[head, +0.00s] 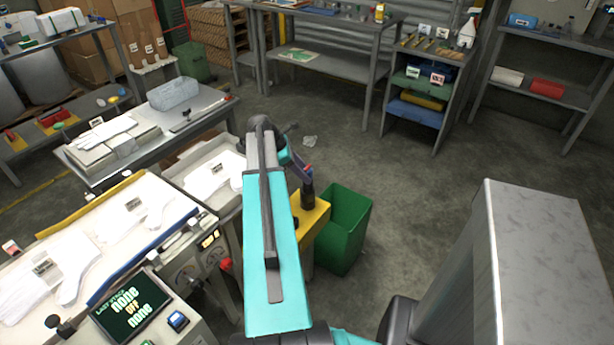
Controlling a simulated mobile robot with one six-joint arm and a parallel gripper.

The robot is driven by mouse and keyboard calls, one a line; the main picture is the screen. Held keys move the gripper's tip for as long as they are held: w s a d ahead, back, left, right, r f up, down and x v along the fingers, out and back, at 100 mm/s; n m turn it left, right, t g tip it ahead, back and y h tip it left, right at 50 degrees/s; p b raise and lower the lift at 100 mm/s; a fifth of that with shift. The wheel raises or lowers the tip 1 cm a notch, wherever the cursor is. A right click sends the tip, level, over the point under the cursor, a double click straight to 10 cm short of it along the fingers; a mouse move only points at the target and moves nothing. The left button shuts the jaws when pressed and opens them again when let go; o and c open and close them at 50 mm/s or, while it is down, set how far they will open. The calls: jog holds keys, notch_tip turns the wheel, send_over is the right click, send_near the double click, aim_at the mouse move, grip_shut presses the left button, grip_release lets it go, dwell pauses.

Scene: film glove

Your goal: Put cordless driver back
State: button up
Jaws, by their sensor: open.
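A dark upright object (308,194), which may be the cordless driver, stands at the yellow-topped stand (312,217) in the middle of the head view. It is small and partly covered, so I cannot be sure what it is. My teal arm reaches forward over the middle of the view. My gripper (302,168) is at its far end, small and partly hidden behind the arm, just above the dark object. Its jaws are open. I cannot tell whether they touch the object or are around it.
A green bin (346,228) stands right of the yellow stand. A machine with white gloves and a screen (132,306) fills the lower left. A grey table (186,128) stands behind it. A shelf rack (420,88) with tools and trays is at the back right.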

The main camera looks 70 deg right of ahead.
jog(key=b+v, duration=0.1)
jog(key=v, duration=0.7)
jog(key=shift+r, duration=0.3)
jog(key=shift+a, duration=0.1)
dwell(0.6)
